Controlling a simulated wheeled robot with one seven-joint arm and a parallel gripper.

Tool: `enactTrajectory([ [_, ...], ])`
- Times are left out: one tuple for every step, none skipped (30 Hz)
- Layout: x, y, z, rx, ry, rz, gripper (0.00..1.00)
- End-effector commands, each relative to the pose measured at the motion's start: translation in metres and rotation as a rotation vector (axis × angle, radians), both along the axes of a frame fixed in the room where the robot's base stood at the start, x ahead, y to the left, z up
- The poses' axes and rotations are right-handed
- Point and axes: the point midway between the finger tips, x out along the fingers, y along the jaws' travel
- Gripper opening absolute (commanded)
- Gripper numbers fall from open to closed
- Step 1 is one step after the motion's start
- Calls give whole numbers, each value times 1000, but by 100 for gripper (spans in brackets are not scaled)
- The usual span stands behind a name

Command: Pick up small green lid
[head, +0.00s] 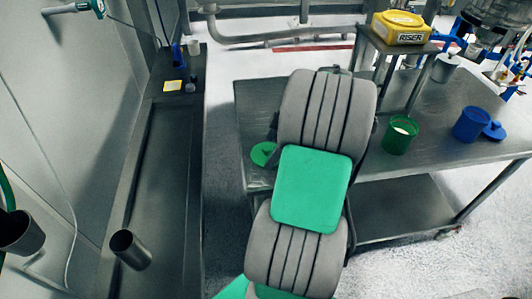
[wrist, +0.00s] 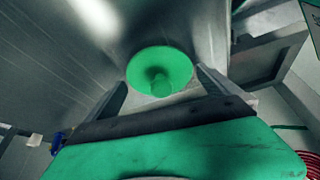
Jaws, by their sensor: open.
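The small green lid (head: 264,154) lies on the left end of the metal table (head: 300,95), to the left of my arm in the head view. In the wrist view the lid (wrist: 160,70) is a green disc with a round knob facing my gripper. My gripper (wrist: 161,82) is open, with one dark finger on each side of the knob as seen from the wrist. I cannot tell how far the fingertips are from the lid. In the head view my arm hides most of my gripper.
A green container (head: 400,135) with white contents stands on the table to the right. A blue container (head: 471,125) and a blue lid (head: 494,131) are farther right. A yellow riser box (head: 399,27) sits on a raised stand behind. My arm covers the table's middle left.

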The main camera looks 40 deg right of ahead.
Motion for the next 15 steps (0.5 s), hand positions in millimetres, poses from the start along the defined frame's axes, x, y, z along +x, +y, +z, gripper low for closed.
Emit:
enactTrajectory([
  [2, 2, -6, 1, 1, 0, 100],
  [3, 3, -9, 0, 0, 1, 100],
  [3, 3, -11, -1, 0, 0, 100],
  [4, 3, -12, -2, 0, -2, 100],
  [3, 3, -13, -1, 0, -3, 100],
  [3, 2, -13, -2, -1, -3, 100],
  [3, 2, -13, -2, -1, -3, 100],
  [3, 2, -13, -2, 0, -4, 100],
  [3, 2, -13, -2, 0, -4, 100],
  [3, 2, -13, -2, 0, -4, 98],
  [3, 2, -13, -2, 0, -4, 95],
  [3, 2, -13, -2, 0, -4, 92],
  [3, 2, -13, -2, 0, -4, 89],
  [3, 2, -13, -2, 0, -5, 87],
  [3, 2, -12, -2, 0, -5, 84],
])
